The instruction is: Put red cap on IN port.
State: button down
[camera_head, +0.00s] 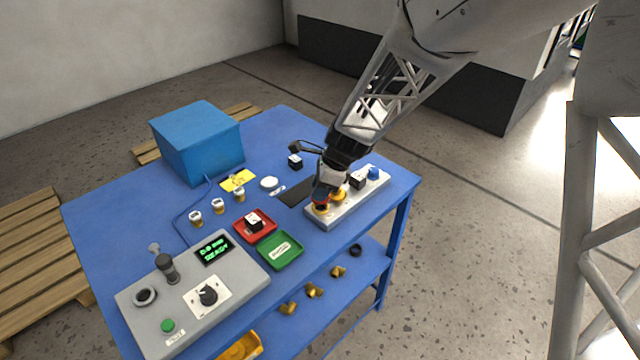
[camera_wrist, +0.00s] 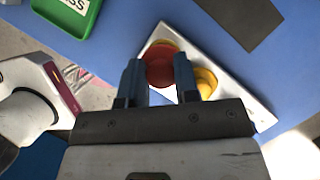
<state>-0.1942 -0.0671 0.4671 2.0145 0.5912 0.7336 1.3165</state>
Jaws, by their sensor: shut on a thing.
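My gripper (camera_wrist: 159,80) is shut on the red cap (camera_wrist: 159,66), which sits between its two blue-grey fingers in the wrist view. In the head view the gripper (camera_head: 322,199) points down over the left end of the white fixture plate (camera_head: 345,208). A yellow port (camera_wrist: 166,43) shows just behind the red cap, and a second yellow port (camera_wrist: 205,82) stands to its right. I cannot tell whether the cap touches the port under it. Port labels cannot be read. A blue cap (camera_head: 374,173) is at the plate's far right end.
A green tray (camera_head: 281,251) and a red tray (camera_head: 254,227) holding a black-and-white block lie left of the plate. A grey control box (camera_head: 190,290) stands at the front left. A dark mat (camera_head: 293,194) lies behind the plate. A blue box (camera_head: 196,142) stands at the back.

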jog(key=shift+f, duration=1.25)
jog(key=shift+f, duration=0.2)
dwell(1.4)
jog(key=c, duration=0.8)
grip_release()
jog(key=shift+o, duration=0.5)
jog(key=o, duration=0.4)
jog(key=shift+r, duration=0.15)
jog(key=shift+r, duration=2.4)
